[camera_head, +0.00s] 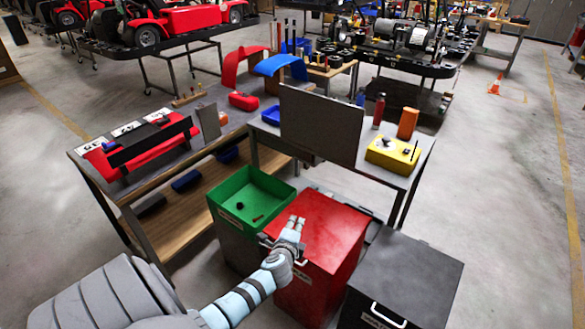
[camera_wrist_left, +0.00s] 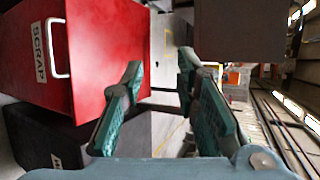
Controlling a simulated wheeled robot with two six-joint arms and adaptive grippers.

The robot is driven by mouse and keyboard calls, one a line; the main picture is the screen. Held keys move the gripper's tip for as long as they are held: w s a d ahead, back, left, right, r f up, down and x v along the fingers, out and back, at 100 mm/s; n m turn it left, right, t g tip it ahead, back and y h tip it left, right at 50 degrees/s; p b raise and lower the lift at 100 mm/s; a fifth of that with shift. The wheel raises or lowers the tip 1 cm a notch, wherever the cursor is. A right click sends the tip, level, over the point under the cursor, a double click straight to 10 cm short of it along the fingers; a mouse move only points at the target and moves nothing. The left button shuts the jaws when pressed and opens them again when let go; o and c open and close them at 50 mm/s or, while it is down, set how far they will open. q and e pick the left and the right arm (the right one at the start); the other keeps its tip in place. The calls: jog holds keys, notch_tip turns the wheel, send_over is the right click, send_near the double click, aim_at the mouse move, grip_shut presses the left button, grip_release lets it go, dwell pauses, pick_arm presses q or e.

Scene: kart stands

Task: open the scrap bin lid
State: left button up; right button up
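The scrap bin (camera_head: 315,275) is the red box in the middle of the row of bins, with its red lid (camera_head: 325,223) down. A pale handle (camera_head: 301,262) shows at its front edge, partly hidden by my gripper. In the left wrist view, the red bin (camera_wrist_left: 110,45) shows a SCRAP label (camera_wrist_left: 39,52) and the handle (camera_wrist_left: 55,48). My left gripper (camera_head: 296,221) appears over the front-left part of the lid. Its two fingers (camera_wrist_left: 160,64) are apart with nothing between them; I cannot tell whether they touch the bin. My right gripper is out of view.
An open green bin (camera_head: 226,192) stands left of the red bin, and a closed black bin (camera_head: 415,270) stands right. Behind are a workbench with an upright grey panel (camera_head: 318,125) and a yellow box (camera_head: 392,154).

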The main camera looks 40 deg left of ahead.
pick_arm(q)
jog(key=v, duration=0.4)
jog(key=shift+w+r, duration=0.15)
jog(key=shift+r, duration=0.1)
dwell(0.4)
